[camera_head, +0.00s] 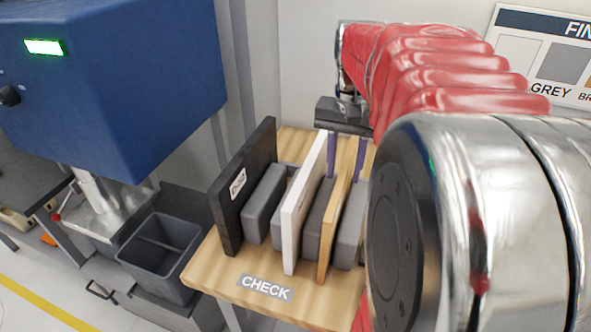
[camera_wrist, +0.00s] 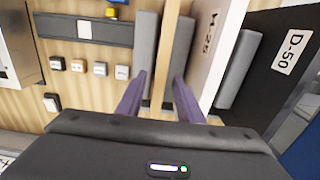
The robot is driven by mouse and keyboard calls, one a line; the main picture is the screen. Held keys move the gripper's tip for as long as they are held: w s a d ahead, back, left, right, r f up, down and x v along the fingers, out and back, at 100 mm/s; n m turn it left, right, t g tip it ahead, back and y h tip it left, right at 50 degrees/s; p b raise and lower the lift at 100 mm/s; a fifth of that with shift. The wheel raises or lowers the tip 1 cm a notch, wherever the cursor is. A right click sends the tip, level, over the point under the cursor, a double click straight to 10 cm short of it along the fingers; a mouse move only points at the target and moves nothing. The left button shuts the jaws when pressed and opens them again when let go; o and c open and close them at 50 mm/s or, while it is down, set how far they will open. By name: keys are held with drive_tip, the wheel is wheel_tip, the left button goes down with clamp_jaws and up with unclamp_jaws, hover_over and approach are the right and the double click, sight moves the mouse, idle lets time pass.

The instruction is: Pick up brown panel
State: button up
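The brown panel (camera_head: 337,218) stands on edge in a slot between grey blocks on the wooden table. In the wrist view its light-brown top edge (camera_wrist: 170,45) runs as a narrow strip between my fingers. My gripper (camera_head: 346,160) is at the far end of the panel, pointing down. Its two purple fingers (camera_wrist: 160,98) are apart, one on each side of the brown strip, with gaps visible. I cannot tell how far down the panel the fingertips reach.
A white panel (camera_head: 303,205) and a black panel (camera_head: 246,185) stand to the left of the brown one, close by. Grey blocks (camera_head: 264,204) sit between them. A "CHECK" label (camera_head: 266,288) marks the table front. A dark bin (camera_head: 160,256) and blue machine (camera_head: 130,85) are left.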

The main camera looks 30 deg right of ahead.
wheel_tip(320, 180, down, 5)
drive_tip(key=shift+s+a+r, duration=0.1)
drive_tip(key=shift+c, duration=0.4)
clamp_jaws()
idle(0.4)
idle(1.0)
